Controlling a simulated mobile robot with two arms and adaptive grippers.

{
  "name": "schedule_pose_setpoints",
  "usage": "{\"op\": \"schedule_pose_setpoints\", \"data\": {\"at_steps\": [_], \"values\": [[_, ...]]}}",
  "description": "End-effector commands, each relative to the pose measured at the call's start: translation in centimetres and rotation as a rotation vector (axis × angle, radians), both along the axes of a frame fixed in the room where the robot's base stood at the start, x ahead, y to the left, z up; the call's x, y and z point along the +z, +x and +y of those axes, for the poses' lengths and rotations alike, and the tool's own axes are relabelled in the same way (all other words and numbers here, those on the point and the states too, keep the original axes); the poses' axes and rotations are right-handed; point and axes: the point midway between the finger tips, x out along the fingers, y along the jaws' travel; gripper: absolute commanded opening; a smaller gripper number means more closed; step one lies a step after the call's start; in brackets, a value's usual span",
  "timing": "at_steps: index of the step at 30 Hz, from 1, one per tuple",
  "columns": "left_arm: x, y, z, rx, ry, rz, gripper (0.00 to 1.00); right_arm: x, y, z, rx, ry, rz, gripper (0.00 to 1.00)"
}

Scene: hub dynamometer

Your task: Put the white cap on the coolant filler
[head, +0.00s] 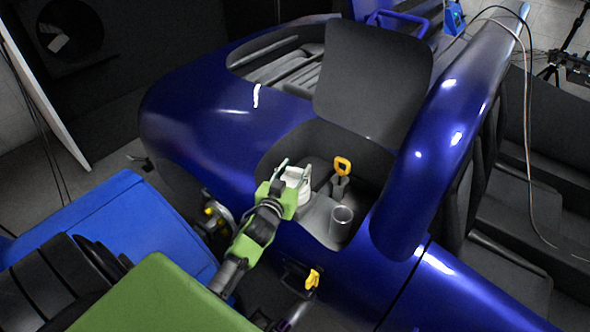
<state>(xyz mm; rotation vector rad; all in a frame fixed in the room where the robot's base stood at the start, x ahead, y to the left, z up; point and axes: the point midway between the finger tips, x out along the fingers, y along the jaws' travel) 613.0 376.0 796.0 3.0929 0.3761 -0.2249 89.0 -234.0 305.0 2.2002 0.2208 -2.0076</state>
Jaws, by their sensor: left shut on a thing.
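My left gripper (287,170), green with pale fingers, reaches into the open bay at the side of the blue car. It is shut on the white cap (298,178), which is partly hidden by the fingers. A grey, open-topped round neck (341,221) stands in the bay, to the right of and lower in the picture than the cap; it looks like the coolant filler. The cap is apart from this neck. My right gripper is not in view.
A raised dark panel (372,80) rises behind the bay. Blue bodywork (215,95) surrounds it. A blue machine (120,220) stands at left; a yellow part (313,279) sits below the bay.

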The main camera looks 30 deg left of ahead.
Motion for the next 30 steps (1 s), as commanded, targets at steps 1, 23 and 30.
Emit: {"op": "schedule_pose_setpoints", "data": {"at_steps": [1, 23, 30], "values": [[0.0, 0.0, 0.0, 0.000, 0.000, -0.001, 0.17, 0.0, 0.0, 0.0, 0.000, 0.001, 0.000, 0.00], [-1.2, 0.0, 0.0, 0.000, 0.000, -0.001, 0.41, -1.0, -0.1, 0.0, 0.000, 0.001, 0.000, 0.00], [-1.2, 0.0, 0.0, 0.000, 0.000, 0.000, 0.46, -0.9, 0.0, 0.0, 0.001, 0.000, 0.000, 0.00]]}}
